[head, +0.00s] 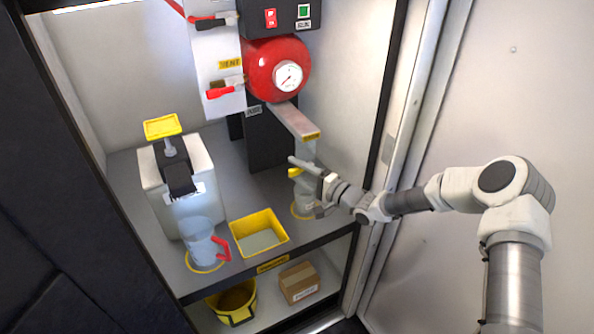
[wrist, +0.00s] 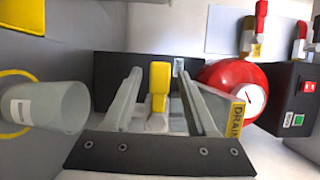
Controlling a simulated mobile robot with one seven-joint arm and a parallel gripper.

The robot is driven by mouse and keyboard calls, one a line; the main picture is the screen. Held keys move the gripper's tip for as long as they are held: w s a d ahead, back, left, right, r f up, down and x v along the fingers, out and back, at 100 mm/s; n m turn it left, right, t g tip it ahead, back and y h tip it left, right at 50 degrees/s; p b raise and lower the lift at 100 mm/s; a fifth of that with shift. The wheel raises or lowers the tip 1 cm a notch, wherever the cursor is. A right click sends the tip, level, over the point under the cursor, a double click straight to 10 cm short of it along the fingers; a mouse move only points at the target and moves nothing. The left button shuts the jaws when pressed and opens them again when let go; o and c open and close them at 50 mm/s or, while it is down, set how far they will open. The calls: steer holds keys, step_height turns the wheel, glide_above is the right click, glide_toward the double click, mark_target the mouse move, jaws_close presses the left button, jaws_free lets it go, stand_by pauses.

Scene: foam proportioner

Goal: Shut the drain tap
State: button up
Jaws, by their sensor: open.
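The drain tap's yellow lever (wrist: 159,84) shows in the wrist view between my two grey fingers, with visible gaps on both sides. Its pale body sits just below the lever. In the head view the yellow lever (head: 294,173) is partly hidden by my gripper (head: 308,187). My gripper (wrist: 160,78) is open around the lever and holds nothing. A yellow DRAIN label (wrist: 237,118) is on the wrist view's right. A clear cup (wrist: 50,106) stands on a yellow ring beside the tap; in the head view the cup (head: 303,202) is partly covered by my gripper.
A red tank (head: 272,70) with a gauge hangs behind the tap. Red-handled valves (head: 221,92) are on the white panel. A yellow tray (head: 258,235), a jug (head: 200,240) and a white canister (head: 180,205) stand left. The cabinet's frame (head: 390,150) is close to my arm.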

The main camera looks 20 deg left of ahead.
steer(key=p+v, duration=0.1)
steer(key=v, duration=1.1)
